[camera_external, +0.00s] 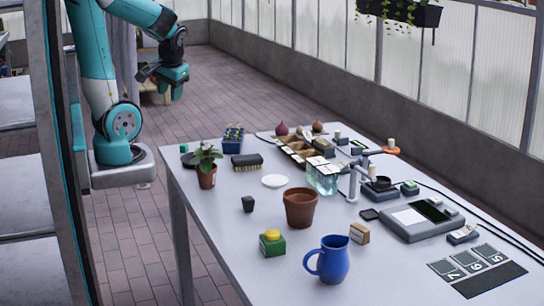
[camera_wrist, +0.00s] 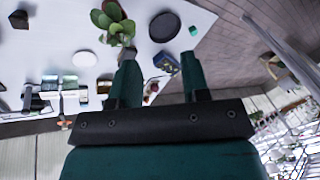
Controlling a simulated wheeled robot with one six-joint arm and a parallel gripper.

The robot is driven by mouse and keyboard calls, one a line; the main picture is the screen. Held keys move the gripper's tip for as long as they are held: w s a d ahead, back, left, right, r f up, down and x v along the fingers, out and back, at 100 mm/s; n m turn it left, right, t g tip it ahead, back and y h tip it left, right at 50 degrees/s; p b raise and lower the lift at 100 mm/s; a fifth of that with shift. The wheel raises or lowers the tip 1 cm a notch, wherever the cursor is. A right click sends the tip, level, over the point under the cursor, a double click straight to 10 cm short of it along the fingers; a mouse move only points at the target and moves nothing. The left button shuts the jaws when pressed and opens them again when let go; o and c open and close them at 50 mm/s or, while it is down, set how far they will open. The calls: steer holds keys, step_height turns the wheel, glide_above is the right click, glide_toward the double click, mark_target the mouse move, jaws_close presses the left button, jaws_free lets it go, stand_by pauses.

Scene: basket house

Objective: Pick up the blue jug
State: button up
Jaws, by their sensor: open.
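The blue jug (camera_external: 332,259) stands upright near the front edge of the white table, its handle pointing left in the external view. My gripper (camera_external: 170,88) is high and beyond the table's far left end, well away from the jug. In the wrist view my gripper (camera_wrist: 158,72) shows two teal fingers spread apart with nothing between them. The jug is not visible in the wrist view.
The table (camera_external: 225,232) also carries a terracotta pot (camera_external: 300,208), a green box (camera_external: 272,246) left of the jug, a small tan box (camera_external: 359,234) behind it, a potted plant (camera_external: 206,167) and a scale (camera_external: 422,219). The front left surface is clear.

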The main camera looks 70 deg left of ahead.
steer(key=o, duration=0.7)
steer(key=w+d+f+m+t+b, duration=0.1)
steer(key=w+d+m+t+b, duration=0.1)
steer(key=w+d+m, duration=0.7)
steer(key=m+t+h+b, duration=0.3)
steer(key=m+h, duration=0.3)
steer(key=m, duration=1)
glide_above(313, 253)
steer(key=s+a, duration=0.3)
steer(key=s, duration=0.2)
step_height(313, 253, down, 10)
steer(key=shift+s+p+x, duration=0.1)
steer(key=shift+p+x, duration=0.2)
steer(key=shift+x, duration=3.85)
steer(key=shift+s+p+x, duration=0.15)
steer(key=shift+p+x, duration=0.1)
steer(key=shift+x, duration=3.9)
